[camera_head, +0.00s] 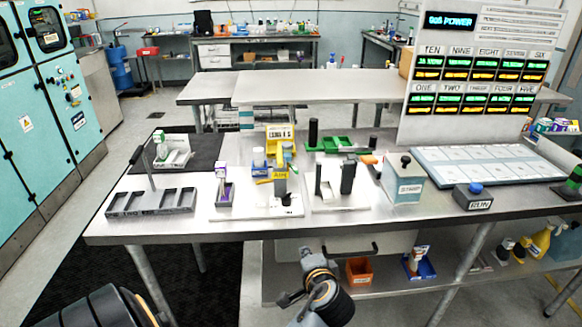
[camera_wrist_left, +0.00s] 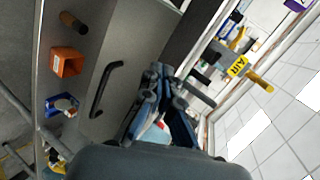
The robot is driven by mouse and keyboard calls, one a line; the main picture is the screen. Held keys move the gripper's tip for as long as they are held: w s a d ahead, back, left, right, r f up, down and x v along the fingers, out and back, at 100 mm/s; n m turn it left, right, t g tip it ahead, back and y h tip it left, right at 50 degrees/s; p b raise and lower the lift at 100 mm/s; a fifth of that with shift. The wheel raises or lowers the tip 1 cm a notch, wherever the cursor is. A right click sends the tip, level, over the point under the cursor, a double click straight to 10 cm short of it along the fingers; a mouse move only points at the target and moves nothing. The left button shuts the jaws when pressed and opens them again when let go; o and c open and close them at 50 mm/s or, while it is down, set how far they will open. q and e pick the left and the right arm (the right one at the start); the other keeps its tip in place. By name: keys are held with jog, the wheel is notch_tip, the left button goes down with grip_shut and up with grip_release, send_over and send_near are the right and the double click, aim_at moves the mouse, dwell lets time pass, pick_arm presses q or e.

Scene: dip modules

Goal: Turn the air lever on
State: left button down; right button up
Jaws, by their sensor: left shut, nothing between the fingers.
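The air lever (camera_head: 280,174) is a yellow piece with an AIR label, on a white-based stand near the front middle of the table. In the left wrist view the yellow AIR label and handle (camera_wrist_left: 238,66) show at upper right, tilted by the camera. My left gripper (camera_head: 305,275) is in front of the table's front edge, below the tabletop and apart from the lever. It is shut and empty; its dark fingers also show in the left wrist view (camera_wrist_left: 167,78). My right gripper is not in view.
The table (camera_head: 120,234) carries a dark slotted rack (camera_head: 150,203), a purple-and-white holder (camera_head: 224,190), a stand with black posts (camera_head: 340,200), a box (camera_head: 402,180) and a RUN button (camera_head: 474,196). Below are an orange bin (camera_head: 359,271) and a drawer handle (camera_wrist_left: 107,88).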

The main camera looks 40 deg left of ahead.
pick_arm(q)
jog(key=w+a+r+m+y, duration=0.1)
jog(key=w+r+y, duration=0.2)
jog(key=r, duration=0.4)
jog(key=w+a+r+m+t+y, duration=0.1)
jog(key=w+r+y, duration=0.2)
jog(key=r, duration=0.4)
jog(key=shift+w+a+r, duration=0.2)
jog(key=shift+w+a, duration=0.15)
jog(key=shift+w, duration=0.35)
